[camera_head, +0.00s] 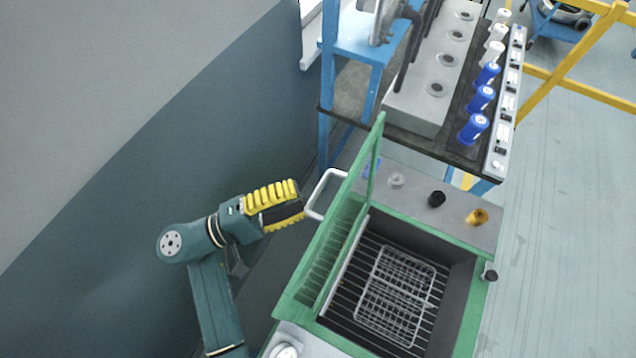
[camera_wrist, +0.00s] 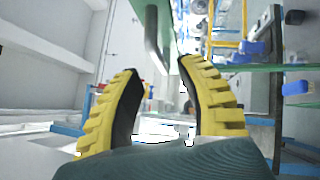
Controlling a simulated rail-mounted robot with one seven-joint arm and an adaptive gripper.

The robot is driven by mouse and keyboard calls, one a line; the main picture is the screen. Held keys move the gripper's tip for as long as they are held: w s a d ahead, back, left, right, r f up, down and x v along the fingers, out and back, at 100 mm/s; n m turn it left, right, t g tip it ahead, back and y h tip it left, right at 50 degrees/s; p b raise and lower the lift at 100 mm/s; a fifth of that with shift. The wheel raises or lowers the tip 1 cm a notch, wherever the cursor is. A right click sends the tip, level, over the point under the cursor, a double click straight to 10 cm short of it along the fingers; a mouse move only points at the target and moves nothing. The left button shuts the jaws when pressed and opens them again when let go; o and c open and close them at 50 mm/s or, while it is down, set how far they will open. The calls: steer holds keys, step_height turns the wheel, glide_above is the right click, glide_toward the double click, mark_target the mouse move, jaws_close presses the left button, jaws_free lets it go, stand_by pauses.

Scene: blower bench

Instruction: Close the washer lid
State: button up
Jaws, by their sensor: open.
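The green washer (camera_head: 469,310) stands at lower centre right in the head view, its dark tub open with a wire basket (camera_head: 398,283) inside. Its green-framed lid (camera_head: 374,150) stands raised on the tub's left side, seen nearly edge-on. A pale bar handle (camera_head: 326,181) sticks out from the lid's left face. My gripper (camera_head: 301,203) is open and empty just left of the handle, pointing right at it. In the wrist view the yellow-padded fingers (camera_wrist: 161,68) are spread, with the grey handle (camera_wrist: 152,38) ahead between the tips. It looks close but apart from the fingers.
Dark, yellow and clear knobs line the washer's back panel (camera_head: 455,205). Behind it is a bench (camera_head: 415,105) with blue and white bottles (camera_head: 481,98) and a blue frame (camera_head: 327,90). A grey wall (camera_head: 130,150) bounds the left. Open floor (camera_head: 570,200) lies right.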

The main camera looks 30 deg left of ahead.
mark_target(317, 189)
steer(key=x, duration=0.4)
steer(key=shift+w+d, duration=0.1)
steer(key=shift+w, duration=0.05)
steer(key=shift+c, duration=0.4)
jaws_close()
